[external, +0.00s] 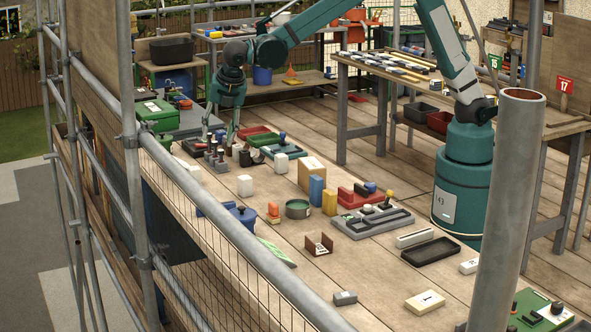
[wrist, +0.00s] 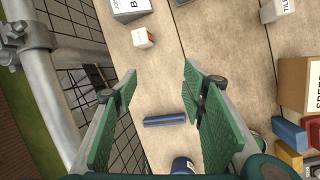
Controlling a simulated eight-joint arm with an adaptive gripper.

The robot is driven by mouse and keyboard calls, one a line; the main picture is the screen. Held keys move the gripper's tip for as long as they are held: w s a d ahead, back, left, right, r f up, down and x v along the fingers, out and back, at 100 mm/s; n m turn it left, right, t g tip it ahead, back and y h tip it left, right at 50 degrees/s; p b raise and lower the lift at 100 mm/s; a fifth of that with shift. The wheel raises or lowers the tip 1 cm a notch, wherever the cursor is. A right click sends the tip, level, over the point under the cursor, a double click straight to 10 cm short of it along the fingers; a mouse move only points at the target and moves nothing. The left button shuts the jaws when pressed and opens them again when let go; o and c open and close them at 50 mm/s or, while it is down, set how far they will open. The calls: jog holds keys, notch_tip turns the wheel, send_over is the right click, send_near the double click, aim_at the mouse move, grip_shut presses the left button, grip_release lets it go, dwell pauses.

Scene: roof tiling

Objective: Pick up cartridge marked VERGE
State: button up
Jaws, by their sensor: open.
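My gripper (external: 220,140) is over the far left part of the deck, pointing down. In the wrist view its green-padded fingers (wrist: 160,75) are spread apart with nothing between the tips. No label reading VERGE can be made out in either view. A small white block with orange-red print (wrist: 143,37) lies beyond the fingertips in the wrist view; its print is too small to read. A white block (external: 245,185) stands on the deck in the external view, with no readable mark.
A blue bar (wrist: 165,119) lies on the boards below the fingers. A cardboard box (wrist: 295,85) stands at the right, and a white block marked TILE (wrist: 277,10) at top right. Scaffold rails (external: 250,255) and mesh edge the deck. A grey tray (external: 372,222) holds tools.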

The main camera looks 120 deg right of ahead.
aim_at(194, 168)
jog(key=w+d+f+n+g+p, duration=0.1)
jog(key=w+d+f+n+p, duration=0.1)
jog(key=w+d+f, duration=0.3)
jog(key=d+f, duration=0.3)
jog(key=shift+w+d+f+n+g+h+p, duration=0.15)
jog(key=shift+d+f+n+g+h+p, duration=0.15)
jog(key=shift+d+n+p, duration=0.1)
jog(key=shift+f, duration=0.1)
jog(key=shift+x, duration=1.15)
jog(key=shift+d+f, duration=0.1)
jog(key=shift+f, duration=0.05)
jog(key=shift+b+x, duration=0.4)
jog(key=shift+x, duration=2.05)
jog(key=shift+c, duration=0.5)
jog(key=c, duration=0.9)
